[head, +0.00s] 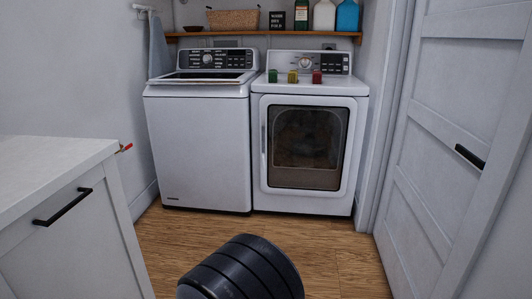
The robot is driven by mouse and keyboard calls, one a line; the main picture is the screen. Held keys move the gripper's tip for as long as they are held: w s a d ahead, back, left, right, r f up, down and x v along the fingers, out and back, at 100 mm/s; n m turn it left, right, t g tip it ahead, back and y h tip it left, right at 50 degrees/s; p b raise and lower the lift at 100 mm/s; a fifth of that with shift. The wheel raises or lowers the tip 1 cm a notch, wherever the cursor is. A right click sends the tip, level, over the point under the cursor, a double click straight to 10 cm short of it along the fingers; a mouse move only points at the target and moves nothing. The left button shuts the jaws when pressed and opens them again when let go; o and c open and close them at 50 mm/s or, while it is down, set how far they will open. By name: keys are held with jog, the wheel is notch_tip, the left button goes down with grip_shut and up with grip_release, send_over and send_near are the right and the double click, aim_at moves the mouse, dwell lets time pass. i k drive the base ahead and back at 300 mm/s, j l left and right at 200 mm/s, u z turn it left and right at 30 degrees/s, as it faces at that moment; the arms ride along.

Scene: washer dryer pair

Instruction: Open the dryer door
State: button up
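The dryer (309,203) is the white front-loading machine on the right of the pair, against the back wall. Its door (354,150) is closed, with a dark glass window (308,145) in a white frame. A vertical handle (264,141) shows at the left side of the door. A black ribbed part at the bottom middle of the head view is mine. My gripper's fingers are not in view.
A white washer (199,150) stands left of the dryer. Three small coloured blocks (293,77) sit on the dryer top. A white counter (45,180) is at the left, a white door (440,140) at the right. Wood floor (345,245) before the dryer is clear.

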aim_at(305, 149)
jog(key=i+j+z, duration=0.1)
jog(key=i, duration=0.5)
jog(key=i+j+z, duration=0.15)
jog(key=i, duration=0.4)
jog(key=i+j+z, duration=0.1)
jog(key=i+j, duration=0.3)
jog(key=i, duration=0.15)
jog(key=i+j+z, duration=0.15)
jog(key=i+j, duration=0.15)
jog(key=i, duration=0.3)
jog(key=i+j+z, duration=0.1)
jog(key=i+j, duration=0.3)
jog(key=i, duration=0.1)
